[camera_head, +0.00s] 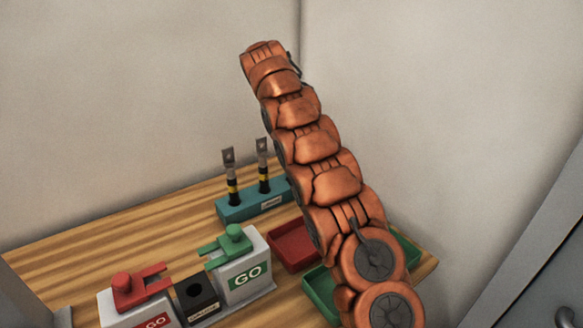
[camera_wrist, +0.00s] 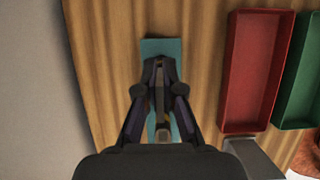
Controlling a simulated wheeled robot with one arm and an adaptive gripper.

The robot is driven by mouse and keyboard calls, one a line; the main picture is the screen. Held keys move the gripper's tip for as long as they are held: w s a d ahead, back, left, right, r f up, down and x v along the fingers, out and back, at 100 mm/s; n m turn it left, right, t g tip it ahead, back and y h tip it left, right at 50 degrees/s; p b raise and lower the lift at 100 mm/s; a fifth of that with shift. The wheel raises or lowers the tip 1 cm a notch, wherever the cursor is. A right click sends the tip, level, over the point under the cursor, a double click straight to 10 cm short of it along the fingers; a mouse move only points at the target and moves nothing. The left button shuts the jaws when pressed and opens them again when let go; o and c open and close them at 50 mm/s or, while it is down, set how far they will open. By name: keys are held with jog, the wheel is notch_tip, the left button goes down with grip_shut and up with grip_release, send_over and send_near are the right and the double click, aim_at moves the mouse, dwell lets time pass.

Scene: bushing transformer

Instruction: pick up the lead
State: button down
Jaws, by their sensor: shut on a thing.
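A teal holder (camera_head: 236,212) stands on the wooden table, with its right end behind my arm. Two leads stand upright in it, a left one (camera_head: 231,172) and a right one (camera_head: 263,166), each with a flat grey metal tip and a black-and-yellow body. In the wrist view my gripper (camera_wrist: 159,68) points down over the teal holder (camera_wrist: 161,45). Its fingers are close together, shut on a narrow lead (camera_wrist: 159,92) that is mostly hidden between them. In the head view my gripper is hidden behind my orange arm.
A red tray (camera_head: 291,247) and a green tray (camera_head: 318,290) lie right of the holder, partly behind my arm. A red-switch box (camera_head: 120,312), a black socket block (camera_head: 198,296) and a green GO box (camera_head: 245,270) stand in front. Walls rise behind the table.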

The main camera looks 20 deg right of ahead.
jog(key=shift+r, duration=0.1)
dwell(0.7)
jog(key=shift+w+r+p, duration=0.1)
jog(key=shift+r+p, duration=0.2)
jog(key=shift+r, duration=0.8)
notch_tip(320, 180, up, 8)
jog(key=p, duration=0.6)
jog(key=shift+f, duration=0.15)
